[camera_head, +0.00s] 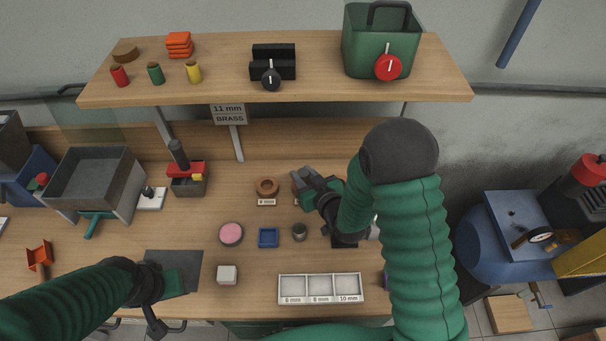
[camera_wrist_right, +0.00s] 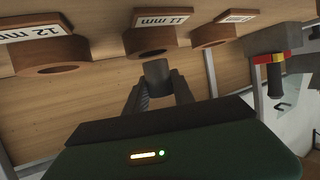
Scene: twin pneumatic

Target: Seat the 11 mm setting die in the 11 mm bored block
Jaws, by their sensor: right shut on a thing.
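My right gripper (camera_head: 303,178) is over the back of the bench and hides part of the bored blocks there. In the right wrist view its fingers (camera_wrist_right: 158,88) are shut on a small grey cylinder, the setting die (camera_wrist_right: 157,72). The brown round 11 mm bored block (camera_wrist_right: 155,41) is just beyond the die, its label upside down. The die's end overlaps the lower rim of the bore in the picture; I cannot tell whether they touch. My left gripper (camera_head: 172,282) is low over a dark mat (camera_head: 181,258); its fingers are unclear.
The 12 mm block (camera_wrist_right: 49,57) and another bored block (camera_wrist_right: 208,32) flank the 11 mm one. A sign (camera_head: 229,114) reads 11 mm BRASS. A grey cup (camera_head: 299,231), blue tray (camera_head: 268,238) and labelled three-part tray (camera_head: 320,299) stand nearer the front.

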